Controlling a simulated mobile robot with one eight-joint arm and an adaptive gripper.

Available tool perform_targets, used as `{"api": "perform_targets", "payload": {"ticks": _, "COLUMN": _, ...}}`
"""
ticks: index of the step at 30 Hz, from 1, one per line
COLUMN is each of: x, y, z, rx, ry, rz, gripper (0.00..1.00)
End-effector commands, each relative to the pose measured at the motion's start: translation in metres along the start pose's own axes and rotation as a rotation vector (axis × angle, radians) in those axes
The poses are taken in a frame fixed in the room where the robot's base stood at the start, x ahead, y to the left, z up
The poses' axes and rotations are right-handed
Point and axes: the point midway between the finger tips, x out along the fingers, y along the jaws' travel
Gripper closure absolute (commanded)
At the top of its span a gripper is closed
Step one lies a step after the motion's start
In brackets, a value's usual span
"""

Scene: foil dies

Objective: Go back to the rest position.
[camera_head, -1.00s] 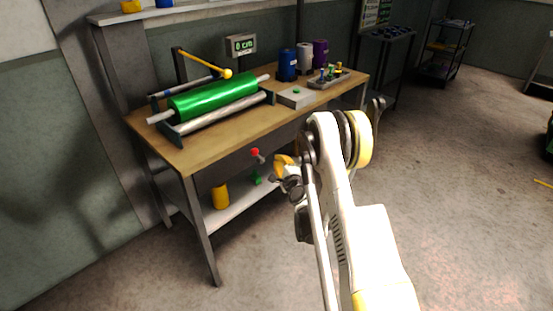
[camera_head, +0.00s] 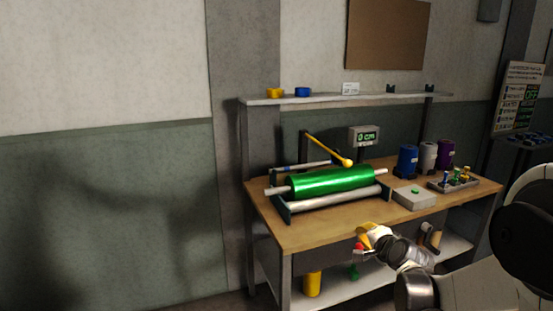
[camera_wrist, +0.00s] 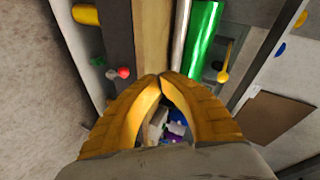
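My gripper (camera_head: 368,240) is in front of the workbench's front edge, low in the head view. In the wrist view its two yellow fingers (camera_wrist: 161,76) meet at the tips with nothing held between them. The workbench (camera_head: 310,236) carries a green foil roll (camera_head: 331,181) on a metal stand, and this roll also shows in the wrist view (camera_wrist: 206,45). My arm fills the lower right of the head view.
A yellow lever (camera_head: 328,150) and a display reading 0 cm (camera_head: 364,137) stand behind the roll. Blue (camera_head: 408,160), white (camera_head: 428,157) and purple (camera_head: 445,154) foil rolls stand at the right. A yellow cylinder (camera_head: 312,284) sits on the lower shelf.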

Motion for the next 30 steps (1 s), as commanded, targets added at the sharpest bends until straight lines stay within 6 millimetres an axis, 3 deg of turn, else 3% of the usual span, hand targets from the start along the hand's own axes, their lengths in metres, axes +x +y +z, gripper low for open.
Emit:
{"api": "perform_targets", "payload": {"ticks": 3, "x": -0.053, "y": -0.021, "z": 0.027, "rx": -0.184, "ry": -0.063, "rz": 0.062, "gripper": 1.0}}
{"api": "perform_targets", "payload": {"ticks": 8, "x": -0.125, "y": -0.025, "z": 0.061, "rx": -0.433, "ry": -0.149, "rz": 0.145, "gripper": 1.0}}
{"api": "perform_targets", "payload": {"ticks": 13, "x": -0.204, "y": -0.006, "z": 0.094, "rx": -0.693, "ry": -0.244, "rz": 0.229, "gripper": 1.0}}
{"api": "perform_targets", "payload": {"ticks": 18, "x": -0.273, "y": 0.03, "z": 0.118, "rx": -0.929, "ry": -0.335, "rz": 0.306, "gripper": 1.0}}
{"api": "perform_targets", "payload": {"ticks": 24, "x": -0.317, "y": 0.065, "z": 0.132, "rx": -1.098, "ry": -0.403, "rz": 0.363, "gripper": 1.0}}
{"api": "perform_targets", "payload": {"ticks": 30, "x": -0.328, "y": 0.074, "z": 0.134, "rx": -1.14, "ry": -0.42, "rz": 0.378, "gripper": 1.0}}
